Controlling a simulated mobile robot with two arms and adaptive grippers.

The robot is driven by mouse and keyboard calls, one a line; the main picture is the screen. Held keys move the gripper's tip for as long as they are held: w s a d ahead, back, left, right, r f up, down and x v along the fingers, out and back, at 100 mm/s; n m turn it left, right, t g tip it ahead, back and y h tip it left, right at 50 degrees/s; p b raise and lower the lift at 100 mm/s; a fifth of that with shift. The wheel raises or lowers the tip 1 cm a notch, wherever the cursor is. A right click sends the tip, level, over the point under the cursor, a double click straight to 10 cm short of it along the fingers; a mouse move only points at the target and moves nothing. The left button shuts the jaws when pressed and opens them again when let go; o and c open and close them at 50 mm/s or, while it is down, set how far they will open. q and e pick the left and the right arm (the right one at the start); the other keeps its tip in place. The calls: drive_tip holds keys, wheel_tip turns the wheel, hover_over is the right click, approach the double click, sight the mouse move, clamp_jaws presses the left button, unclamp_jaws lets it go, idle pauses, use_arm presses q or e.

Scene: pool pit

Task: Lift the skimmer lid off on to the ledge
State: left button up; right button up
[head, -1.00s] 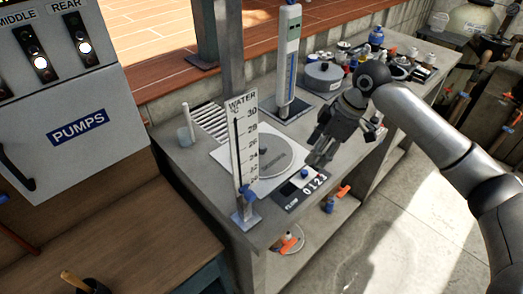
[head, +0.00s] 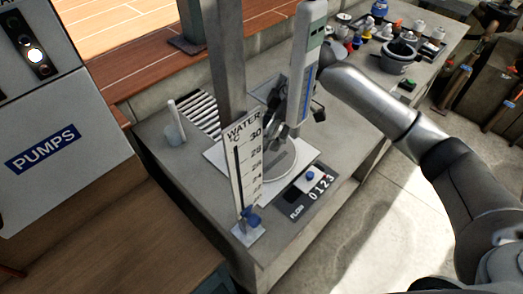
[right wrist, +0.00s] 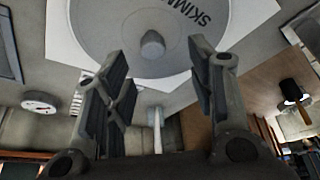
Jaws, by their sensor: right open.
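The skimmer lid (head: 284,172) is a round grey disc with a central knob. It lies flat in a white square plate (head: 212,150) on the grey counter, behind the water scale (head: 243,165) in the head view. In the right wrist view the lid (right wrist: 190,62), its lettering and its knob (right wrist: 152,43) show ahead of the fingers. My right gripper (head: 268,138) is above the lid, partly hidden by the tall blue-and-white gauge (head: 307,65). Its fingers (right wrist: 158,62) are apart and empty, with the knob between them in the picture; contact cannot be told. My left gripper is out of view.
The grey counter ledge (head: 165,190) has bare room left of the plate. A flow panel (head: 310,190) lies at the front right. A white holder (head: 174,130) and a slotted grate (head: 197,112) stand behind left. A grey pot (head: 398,57) and several small items crowd the back right.

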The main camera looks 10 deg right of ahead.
drive_tip(key=shift+w+a+f, duration=0.15)
drive_tip(key=shift+f, duration=0.2)
drive_tip(key=x, duration=0.2)
drive_tip(key=p+x, duration=0.1)
drive_tip(key=x, duration=0.1)
drive_tip(key=shift+w+f, duration=0.25)
drive_tip(key=shift+f, duration=0.2)
drive_tip(key=c, duration=0.4)
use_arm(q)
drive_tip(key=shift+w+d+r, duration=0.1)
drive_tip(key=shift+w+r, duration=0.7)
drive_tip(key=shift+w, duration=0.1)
use_arm(e)
clamp_jaws()
